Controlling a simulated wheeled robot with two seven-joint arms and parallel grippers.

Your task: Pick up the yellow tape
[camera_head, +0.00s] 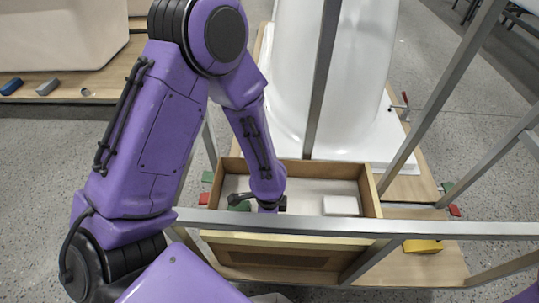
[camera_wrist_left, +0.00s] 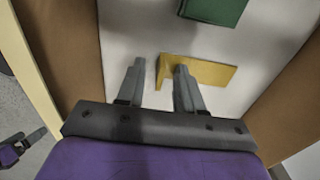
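In the left wrist view, a yellow piece (camera_wrist_left: 212,74), apparently the tape, lies on the white floor of a wooden box. My left gripper (camera_wrist_left: 160,72) is open and empty, with its fingers pointing down at the piece. The right-hand finger overlaps it in the picture; I cannot tell whether they touch. In the head view, my left gripper (camera_head: 266,206) is down inside the wooden box (camera_head: 372,194), and the yellow piece is hidden. A purple part with a grey finger at the wrist view's lower left looks like my right gripper (camera_wrist_left: 30,140); its opening is unclear.
A green block (camera_wrist_left: 213,8) lies in the box beyond the yellow piece. A white block (camera_head: 341,206) is at the box's right. A metal rail (camera_head: 450,230) crosses in front. Another yellow object (camera_head: 422,246) lies outside on the wood. A white tub shell (camera_head: 355,70) stands behind.

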